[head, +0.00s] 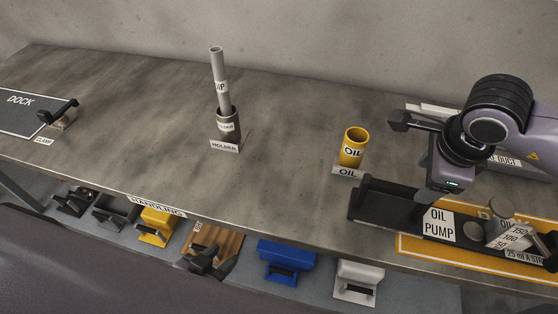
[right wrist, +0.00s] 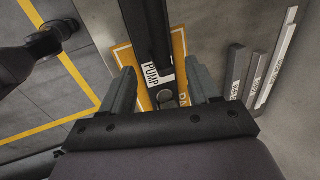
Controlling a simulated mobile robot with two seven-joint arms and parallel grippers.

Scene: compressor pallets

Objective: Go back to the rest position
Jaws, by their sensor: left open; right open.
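My right gripper (head: 440,182) is over the black oil pump (head: 385,202) at the right of the bench in the head view. In the right wrist view its two fingers (right wrist: 163,88) are apart, one on each side of a black bar and the PUMP label (right wrist: 153,74). I see nothing gripped; contact with the pump is unclear.
A grey tube stands in the dark holder cup (head: 229,128). The yellow oil cup (head: 354,147) stands left of the pump. A dock (head: 22,112) with a clamp is at far left. Coloured blocks, including a blue one (head: 287,255), sit below the bench edge. The bench middle is clear.

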